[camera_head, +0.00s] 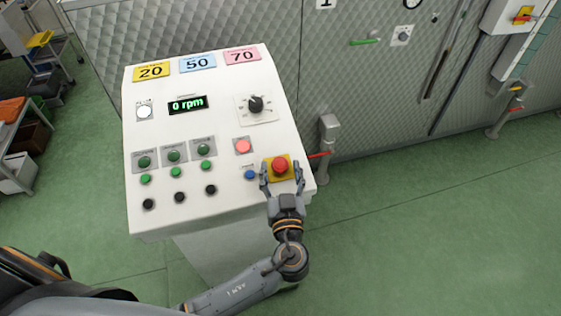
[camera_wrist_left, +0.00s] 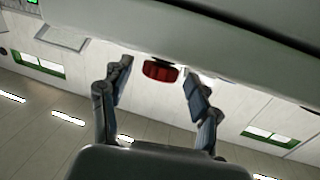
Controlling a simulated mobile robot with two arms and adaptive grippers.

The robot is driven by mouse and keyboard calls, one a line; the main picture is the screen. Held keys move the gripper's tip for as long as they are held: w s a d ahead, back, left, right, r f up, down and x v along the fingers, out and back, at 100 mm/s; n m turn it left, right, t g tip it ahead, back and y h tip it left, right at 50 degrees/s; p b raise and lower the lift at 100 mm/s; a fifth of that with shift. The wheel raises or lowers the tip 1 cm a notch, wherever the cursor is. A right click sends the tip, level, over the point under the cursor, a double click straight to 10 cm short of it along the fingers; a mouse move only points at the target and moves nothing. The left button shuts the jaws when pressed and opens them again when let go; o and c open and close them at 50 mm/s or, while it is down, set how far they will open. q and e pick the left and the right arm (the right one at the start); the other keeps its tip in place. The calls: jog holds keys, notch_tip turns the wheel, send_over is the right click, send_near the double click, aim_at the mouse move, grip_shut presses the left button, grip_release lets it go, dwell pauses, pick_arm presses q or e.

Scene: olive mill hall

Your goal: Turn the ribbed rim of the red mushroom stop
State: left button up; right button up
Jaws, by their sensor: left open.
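The red mushroom stop (camera_head: 280,165) sits on a yellow plate (camera_head: 271,176) at the lower right of the white control panel (camera_head: 225,122). My left gripper (camera_head: 282,174) is open, its two fingers on either side of the stop in the head view. In the left wrist view the stop (camera_wrist_left: 160,71) appears between and beyond the open fingertips (camera_wrist_left: 159,80), with a gap on each side. I cannot tell whether either finger touches it. The ribs on its rim are too small to make out. My right gripper is not in view.
A black rotary knob (camera_head: 256,104) is farther up. A grey post (camera_head: 328,150) with a red lever stands right of the panel.

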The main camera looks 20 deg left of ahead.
pick_arm(q)
jog(key=shift+w+a, duration=0.15)
jog(key=shift+w, duration=0.3)
jog(key=shift+c, duration=0.3)
jog(key=c, duration=1.1)
jog(key=shift+c, duration=0.2)
